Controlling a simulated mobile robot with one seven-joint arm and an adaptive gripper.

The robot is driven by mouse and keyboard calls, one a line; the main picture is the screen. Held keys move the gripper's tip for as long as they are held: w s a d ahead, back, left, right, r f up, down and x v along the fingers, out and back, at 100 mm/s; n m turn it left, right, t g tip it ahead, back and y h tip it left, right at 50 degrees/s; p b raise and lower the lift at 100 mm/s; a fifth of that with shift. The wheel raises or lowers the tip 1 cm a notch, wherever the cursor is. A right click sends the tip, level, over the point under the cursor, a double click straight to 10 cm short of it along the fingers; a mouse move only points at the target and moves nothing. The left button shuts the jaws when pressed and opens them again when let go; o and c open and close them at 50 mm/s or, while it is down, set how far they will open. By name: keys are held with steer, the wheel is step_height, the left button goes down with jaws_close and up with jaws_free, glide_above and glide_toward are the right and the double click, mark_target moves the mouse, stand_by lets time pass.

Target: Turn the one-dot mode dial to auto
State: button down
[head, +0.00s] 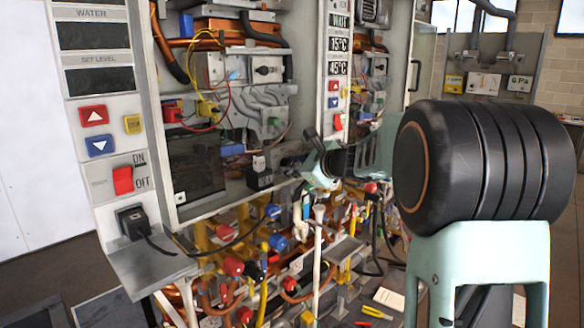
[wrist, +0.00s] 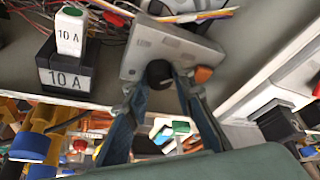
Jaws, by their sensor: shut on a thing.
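In the wrist view, a grey box (wrist: 185,45) with a dark round knob (wrist: 158,72) on its front face sits in an open cabinet. My gripper (wrist: 164,82) has its two fingers closed in around this knob, touching it. An orange round part (wrist: 203,74) sits just right of the knob. I cannot make out any dot marks or the auto label, so I cannot tell where the dial points. In the head view, my gripper (head: 312,150) reaches into the lower right part of the open heater cabinet, and its fingertips and the knob are mostly hidden.
Left of the grey box stands a black block (wrist: 68,72) marked 10 A with a white piece on top. Loose wires run behind. Below hang pipes and blue and red valve caps (head: 272,210). Another dial (head: 266,69) sits higher in the cabinet. A control panel (head: 105,120) stands left.

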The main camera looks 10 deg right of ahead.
steer(key=b, duration=0.3)
steer(key=shift+f+n+t, duration=0.3)
steer(key=shift+n, duration=0.1)
steer(key=b, duration=0.3)
steer(key=shift+n+h, duration=0.3)
steer(key=shift+n, duration=0.1)
steer(key=shift+r+b, duration=0.2)
steer(key=shift+b, duration=0.65)
steer(key=c, duration=1.7)
jaws_free()
steer(key=shift+o, duration=0.2)
steer(key=p, duration=0.3)
steer(key=shift+r+p, duration=0.3)
steer(key=shift+r, duration=0.05)
steer(key=m+p, duration=0.1)
steer(key=p, duration=0.5)
steer(key=shift+m, duration=0.4)
